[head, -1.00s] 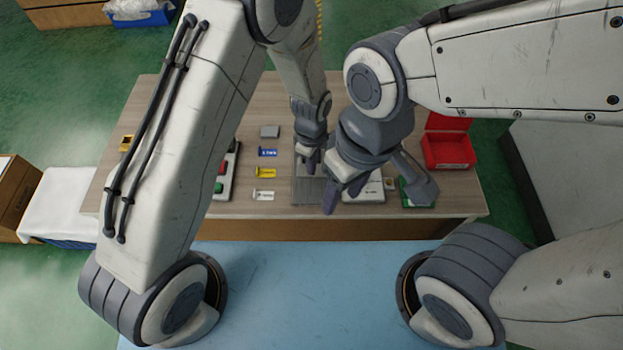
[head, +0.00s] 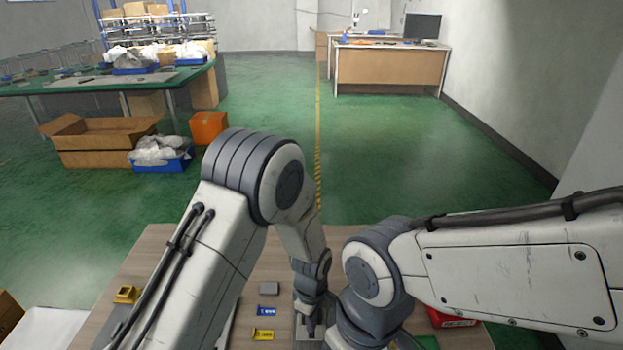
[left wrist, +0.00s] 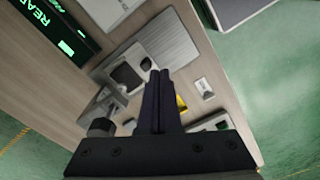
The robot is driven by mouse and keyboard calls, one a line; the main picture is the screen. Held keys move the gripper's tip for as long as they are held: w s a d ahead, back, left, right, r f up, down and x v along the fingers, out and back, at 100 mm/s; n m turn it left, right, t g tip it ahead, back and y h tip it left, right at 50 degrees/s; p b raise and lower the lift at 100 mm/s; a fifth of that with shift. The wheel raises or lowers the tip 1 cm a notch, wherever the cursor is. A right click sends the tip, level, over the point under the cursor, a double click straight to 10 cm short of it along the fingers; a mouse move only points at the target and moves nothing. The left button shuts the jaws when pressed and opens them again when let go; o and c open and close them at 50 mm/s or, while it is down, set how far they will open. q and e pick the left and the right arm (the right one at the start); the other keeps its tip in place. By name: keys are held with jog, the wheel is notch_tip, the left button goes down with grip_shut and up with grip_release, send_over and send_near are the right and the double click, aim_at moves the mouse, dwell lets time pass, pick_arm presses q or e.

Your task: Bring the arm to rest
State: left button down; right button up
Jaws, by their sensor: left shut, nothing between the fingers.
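My left gripper (head: 310,326) is low over the table (head: 150,258), at a grey lever fixture (head: 297,342) near the bottom edge of the head view. In the left wrist view its two dark fingers (left wrist: 160,72) are together with nothing between them. Past the fingertips is a grey fixture plate (left wrist: 165,42) with a black-topped part (left wrist: 128,75). A lever with a round dark knob (left wrist: 101,127) shows left of the fingers. I cannot tell whether the fingers touch the fixture. My right arm comes in from the right; its gripper is below the frame.
A lit display (left wrist: 60,32) reads "READ", cut off by the frame. Blue (head: 267,311) and yellow (head: 263,335) labels, a yellow block (head: 127,294) and a red bin (head: 452,319) are on the table. Open green floor (head: 400,150) lies beyond it.

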pick_arm(q)
jog(key=s+a+r+m, duration=0.2)
jog(key=s+r+m, duration=0.7)
jog(key=s+r, duration=0.1)
jog(key=s+a+r+m+h, duration=0.1)
jog(key=s+a+r+m, duration=0.1)
jog(key=s+r+m, duration=0.8)
notch_tip(320, 180, up, 2)
jog(key=shift+s+a+r+b, duration=0.25)
jog(key=shift+s+a+b, duration=0.05)
jog(key=shift+a+b, duration=0.1)
